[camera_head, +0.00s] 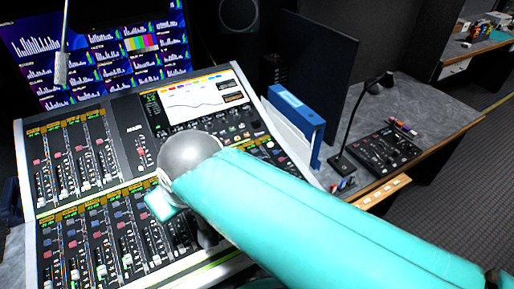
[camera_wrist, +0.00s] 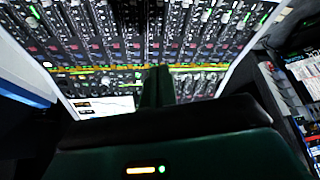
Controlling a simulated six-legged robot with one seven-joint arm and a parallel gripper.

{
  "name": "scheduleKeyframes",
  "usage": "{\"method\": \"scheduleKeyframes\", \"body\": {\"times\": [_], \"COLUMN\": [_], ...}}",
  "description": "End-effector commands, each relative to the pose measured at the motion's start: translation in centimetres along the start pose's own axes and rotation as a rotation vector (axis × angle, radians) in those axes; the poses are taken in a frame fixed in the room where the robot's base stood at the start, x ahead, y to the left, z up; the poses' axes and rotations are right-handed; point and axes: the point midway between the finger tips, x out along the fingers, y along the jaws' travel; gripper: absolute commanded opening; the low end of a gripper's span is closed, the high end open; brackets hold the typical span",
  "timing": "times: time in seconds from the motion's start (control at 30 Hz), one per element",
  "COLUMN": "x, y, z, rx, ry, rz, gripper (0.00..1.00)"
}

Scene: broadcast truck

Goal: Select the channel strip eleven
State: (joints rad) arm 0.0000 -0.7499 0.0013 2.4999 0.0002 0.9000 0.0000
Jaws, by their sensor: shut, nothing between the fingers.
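The mixing console (camera_head: 135,160) fills the left and middle of the head view, with rows of channel strips (camera_head: 85,165), faders, small buttons and a lit screen (camera_head: 205,97). My teal arm reaches across its right side and hides part of the lower strips. In the wrist view the strips (camera_wrist: 130,45) show along the top, too blurred to read numbers. My gripper (camera_wrist: 158,75) is shut and empty, its dark fingers pointing at the console. I cannot tell whether the tips touch it. The head view mostly hides the gripper behind my arm, so strip eleven cannot be picked out.
A monitor wall (camera_head: 95,50) stands behind the console, with a gooseneck microphone (camera_head: 61,68) before it. A blue binder (camera_head: 296,115) stands to the right.

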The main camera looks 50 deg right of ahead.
Motion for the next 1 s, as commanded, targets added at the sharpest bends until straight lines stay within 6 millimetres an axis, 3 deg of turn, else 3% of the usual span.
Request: {"method": "scheduleKeyframes", "body": {"times": [0.37, 0.47, 0.63, 0.77, 0.87, 1.0], "x": [0.2, 0.9, 3.8, 6.6, 8.9, 11.9], "y": [0.1, 0.0, 1.7, 5.3, 9.6, 17.4], "z": [-0.2, -0.8, -4.0, -7.3, -9.5, -11.3], "rx": [0.022, 0.11, 0.46, 0.823, 1.112, 1.524], "ry": [-0.005, -0.022, -0.059, -0.056, -0.029, 0.043], "rz": [-0.007, -0.036, -0.143, -0.232, -0.293, -0.366], "gripper": [0.0, 0.0, 0.0, 0.0, 0.0, 0.0]}}
